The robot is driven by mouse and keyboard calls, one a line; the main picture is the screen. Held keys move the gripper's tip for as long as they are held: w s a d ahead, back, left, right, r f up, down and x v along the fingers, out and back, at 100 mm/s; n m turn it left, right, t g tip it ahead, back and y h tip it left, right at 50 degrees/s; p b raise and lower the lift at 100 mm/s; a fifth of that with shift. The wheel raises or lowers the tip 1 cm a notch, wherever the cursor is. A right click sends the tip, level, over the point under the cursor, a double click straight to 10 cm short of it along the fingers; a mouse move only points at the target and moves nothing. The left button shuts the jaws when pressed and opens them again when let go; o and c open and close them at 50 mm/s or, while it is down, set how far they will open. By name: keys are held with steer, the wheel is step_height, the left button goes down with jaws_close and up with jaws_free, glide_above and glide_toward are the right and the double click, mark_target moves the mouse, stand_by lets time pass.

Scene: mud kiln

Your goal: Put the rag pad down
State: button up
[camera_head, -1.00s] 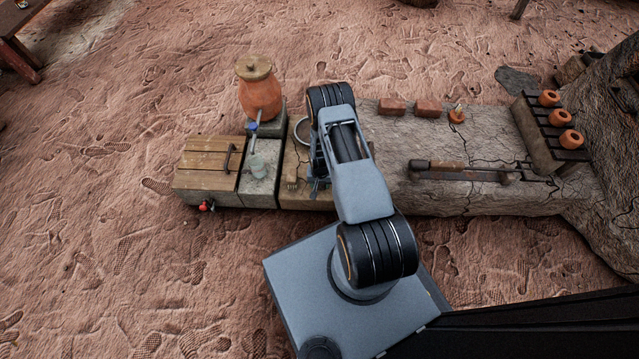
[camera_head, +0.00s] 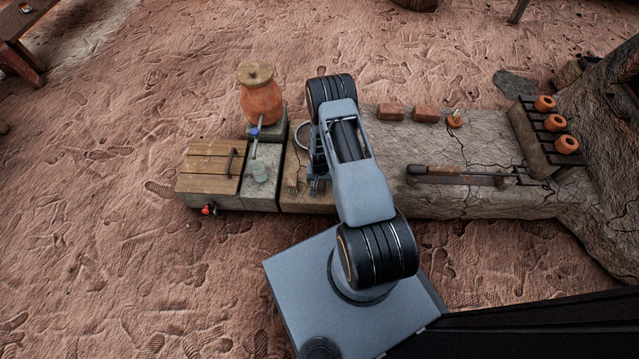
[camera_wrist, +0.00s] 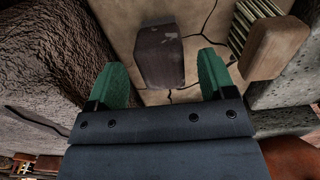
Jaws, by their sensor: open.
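A dark brown, block-shaped pad with a pale patch, which looks like the rag pad (camera_wrist: 160,55), shows in the wrist view on a pale, cracked surface. My gripper (camera_wrist: 164,78) is open, with one green finger on each side of the pad. Gaps show between the pad and both fingers. In the head view my gripper (camera_head: 318,186) is low over the left part of the bench, mostly hidden by my arm; the pad cannot be made out there.
On the bench (camera_head: 450,200) are two bricks (camera_head: 408,112), a long-handled tool (camera_head: 460,176) and a rack with orange pots (camera_head: 555,124).

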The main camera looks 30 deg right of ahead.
step_height(320, 180, up, 6)
steer(key=shift+r+p, duration=0.2)
steer(key=shift+p, duration=0.8)
step_height(320, 180, up, 14)
steer(key=w+a+f+n, duration=0.1)
steer(key=w+a, duration=0.1)
steer(key=w, duration=0.1)
step_height(320, 180, up, 11)
steer(key=n+t, duration=0.1)
glide_above(320, 183)
steer(key=w+a, duration=0.2)
steer(key=a, duration=0.2)
steer(key=s+a+r+n, duration=0.2)
steer(key=s+r, duration=0.6)
steer(key=r, duration=0.1)
steer(key=s+a+r+n+t, duration=0.1)
steer(key=s+a+r+n, duration=0.1)
steer(key=s+r, duration=0.6)
steer(key=shift+s+a+r+t, duration=0.3)
steer(key=shift+s+a+r, duration=0.05)
steer(key=shift+a+r, duration=0.3)
